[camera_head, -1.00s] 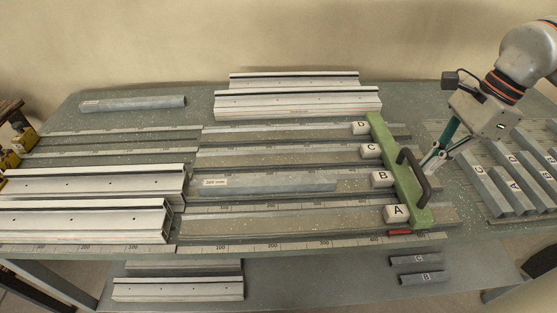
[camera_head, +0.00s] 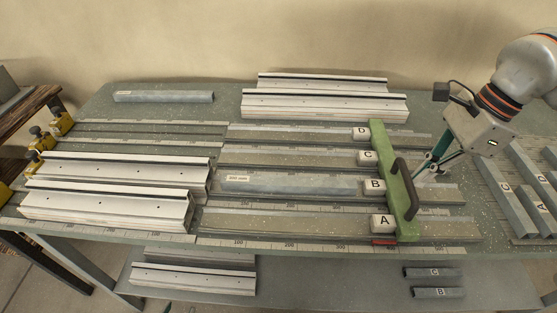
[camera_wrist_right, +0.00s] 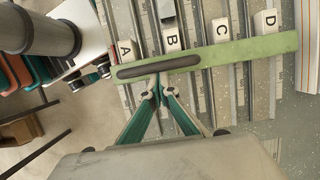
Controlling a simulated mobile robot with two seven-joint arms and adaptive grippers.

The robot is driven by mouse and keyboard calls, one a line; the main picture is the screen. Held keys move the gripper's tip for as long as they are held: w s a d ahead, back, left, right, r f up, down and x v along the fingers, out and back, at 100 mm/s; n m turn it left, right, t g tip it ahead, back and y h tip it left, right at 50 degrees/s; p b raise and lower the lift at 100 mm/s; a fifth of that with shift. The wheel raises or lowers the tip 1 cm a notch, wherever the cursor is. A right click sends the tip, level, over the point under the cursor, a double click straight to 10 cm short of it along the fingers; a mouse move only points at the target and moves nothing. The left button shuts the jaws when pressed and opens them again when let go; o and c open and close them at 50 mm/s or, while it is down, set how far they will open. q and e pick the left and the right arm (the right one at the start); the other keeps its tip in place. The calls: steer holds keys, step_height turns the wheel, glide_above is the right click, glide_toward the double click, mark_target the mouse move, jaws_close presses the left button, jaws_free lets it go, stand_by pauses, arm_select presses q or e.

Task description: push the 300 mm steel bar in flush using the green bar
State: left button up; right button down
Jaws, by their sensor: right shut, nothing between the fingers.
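The green bar (camera_head: 391,180) lies across the lanes, against the right ends of white blocks A (camera_head: 382,223), B (camera_head: 375,187), C (camera_head: 367,157) and D (camera_head: 361,133). The grey steel bar (camera_head: 300,184), with a white label, lies in lane B. Its right end is at block B, touching or nearly so. My right gripper (camera_head: 430,172) is shut and empty, right of the green bar. In the right wrist view its fingertips (camera_wrist_right: 158,94) are close to the black handle (camera_wrist_right: 160,67); I cannot tell whether they touch. My left gripper is out of view.
Aluminium profiles (camera_head: 105,208) lie at the left, more (camera_head: 325,103) at the back. A loose grey bar (camera_head: 163,96) lies at the back left. Several lettered grey bars (camera_head: 515,205) lie at the right. Lanes A, C and D are clear left of their blocks.

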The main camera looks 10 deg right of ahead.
steer(key=shift+w+a, duration=0.15)
steer(key=shift+a, duration=0.55)
steer(key=w+a+p, duration=0.1)
steer(key=w+a, duration=0.3)
steer(key=a, duration=1.2)
steer(key=w+a+p, duration=0.2)
steer(key=w+a, duration=0.1)
steer(key=a, duration=1.2)
steer(key=shift+w+a, duration=0.35)
stand_by(1.0)
steer(key=shift+w+a, duration=0.1)
steer(key=shift+a, duration=0.35)
stand_by(0.6)
steer(key=shift+d, duration=0.15)
steer(key=a+p+v, duration=0.1)
steer(key=p+v, duration=0.3)
steer(key=v, duration=0.3)
steer(key=shift+r, duration=0.2)
stand_by(0.5)
